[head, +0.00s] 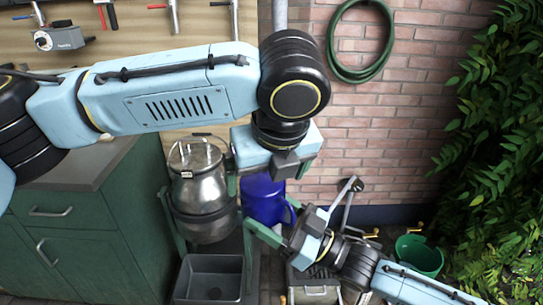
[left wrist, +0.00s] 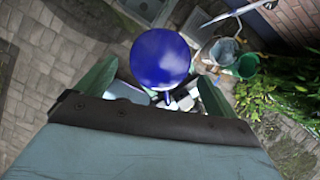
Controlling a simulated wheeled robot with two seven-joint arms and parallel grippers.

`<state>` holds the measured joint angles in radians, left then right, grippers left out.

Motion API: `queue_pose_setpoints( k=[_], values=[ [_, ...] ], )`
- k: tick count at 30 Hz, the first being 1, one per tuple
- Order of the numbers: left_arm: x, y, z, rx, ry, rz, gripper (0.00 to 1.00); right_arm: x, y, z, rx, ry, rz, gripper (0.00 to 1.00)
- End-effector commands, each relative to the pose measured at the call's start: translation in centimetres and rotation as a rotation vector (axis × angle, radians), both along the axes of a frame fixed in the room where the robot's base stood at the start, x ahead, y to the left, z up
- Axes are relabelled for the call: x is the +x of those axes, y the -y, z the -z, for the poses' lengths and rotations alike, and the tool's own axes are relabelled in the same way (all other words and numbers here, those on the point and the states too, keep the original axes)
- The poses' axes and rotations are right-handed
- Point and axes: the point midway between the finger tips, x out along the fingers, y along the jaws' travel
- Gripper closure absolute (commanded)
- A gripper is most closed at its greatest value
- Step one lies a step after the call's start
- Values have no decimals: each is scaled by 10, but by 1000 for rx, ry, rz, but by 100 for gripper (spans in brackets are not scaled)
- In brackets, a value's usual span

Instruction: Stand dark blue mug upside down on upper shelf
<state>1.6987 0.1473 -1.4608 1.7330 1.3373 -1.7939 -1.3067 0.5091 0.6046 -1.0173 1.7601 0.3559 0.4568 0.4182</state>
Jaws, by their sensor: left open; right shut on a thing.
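The dark blue mug (head: 263,200) is in the middle of the head view, with its handle toward my right gripper. In the left wrist view its round, closed blue face (left wrist: 161,58) points at the camera, so it looks upside down. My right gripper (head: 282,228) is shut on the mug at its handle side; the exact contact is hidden. My left gripper (head: 268,174) is open just above the mug, its green fingers to either side of it in the left wrist view. I cannot make out the upper shelf.
A metal churn (head: 203,195) hangs in a green frame left of the mug. A grey bin (head: 210,278) is below it. A green cabinet (head: 75,230) stands at left. A green bucket (head: 420,256) and leafy plants (head: 500,150) are at right, before a brick wall (head: 400,130).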

Motion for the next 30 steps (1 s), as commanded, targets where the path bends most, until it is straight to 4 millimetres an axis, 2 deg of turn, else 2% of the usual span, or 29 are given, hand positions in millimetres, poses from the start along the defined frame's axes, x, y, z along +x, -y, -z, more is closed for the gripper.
queue_pose_setpoints(
  k=[3, 9, 21, 23, 30],
  values=[
    [8, -3, 21, 1, -2, -3, 6, 0, 0, -1, 1, 0, 0, 63],
    [17, -6, 43, -1, -1, -2, 6, 0, 0, -1, 1, 0, 0, 63],
    [20, -6, 50, -2, 0, -1, 6, 0, 0, -1, 1, 0, 0, 63],
    [20, -6, 50, -2, 0, -1, 11, 0, 0, -1, 1, 0, 0, 63],
    [20, -6, 50, -2, 1, -1, 43, 0, 0, -1, 1, 1, -1, 63]
  ],
)
